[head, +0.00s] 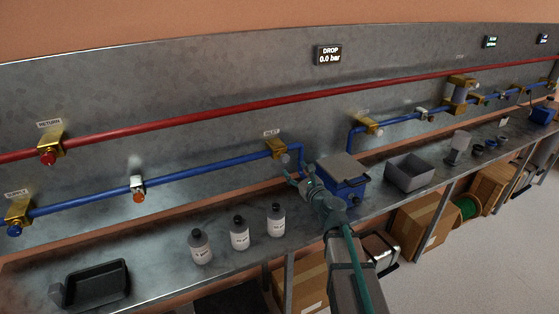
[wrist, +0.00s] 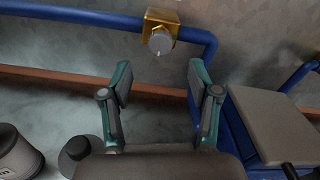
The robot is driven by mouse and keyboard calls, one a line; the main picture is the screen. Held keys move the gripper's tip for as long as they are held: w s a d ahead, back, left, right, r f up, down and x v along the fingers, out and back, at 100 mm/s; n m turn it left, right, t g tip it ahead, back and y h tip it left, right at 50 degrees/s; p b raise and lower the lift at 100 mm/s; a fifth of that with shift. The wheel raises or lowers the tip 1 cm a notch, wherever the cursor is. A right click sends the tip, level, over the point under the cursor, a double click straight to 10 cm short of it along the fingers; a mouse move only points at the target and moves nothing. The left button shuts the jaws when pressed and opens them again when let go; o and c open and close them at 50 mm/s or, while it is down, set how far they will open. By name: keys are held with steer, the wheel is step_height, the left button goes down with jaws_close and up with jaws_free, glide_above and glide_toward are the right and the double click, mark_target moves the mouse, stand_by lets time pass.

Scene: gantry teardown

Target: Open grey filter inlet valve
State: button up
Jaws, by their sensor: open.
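The inlet valve has a round grey knob (wrist: 160,42) with a small pale mark, set in a brass bracket (wrist: 161,22) on the blue pipe. In the head view the same grey knob (head: 284,158) sits below a small label that appears to read INLET, left of where the pipe bends down. My gripper (wrist: 160,82) is open and empty, its two green-and-grey fingers spread below the knob in the wrist picture and apart from it. In the head view my gripper (head: 296,176) is just below and right of the knob, close to the wall.
A blue box with a grey lid (head: 343,170) stands right of my gripper. Several white bottles (head: 239,233) stand on the bench to the left. A grey bin (head: 410,173) is further right. A red pipe (head: 225,113) runs above. A display (head: 329,55) reads DROP 0.0 bar.

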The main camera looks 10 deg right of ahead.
mark_target(286, 160)
steer(key=p+x, duration=0.2)
steer(key=x, duration=0.7)
steer(key=shift+s, duration=0.1)
steer(key=c, duration=1.2)
steer(key=shift+o, duration=0.2)
steer(key=shift+f, duration=0.1)
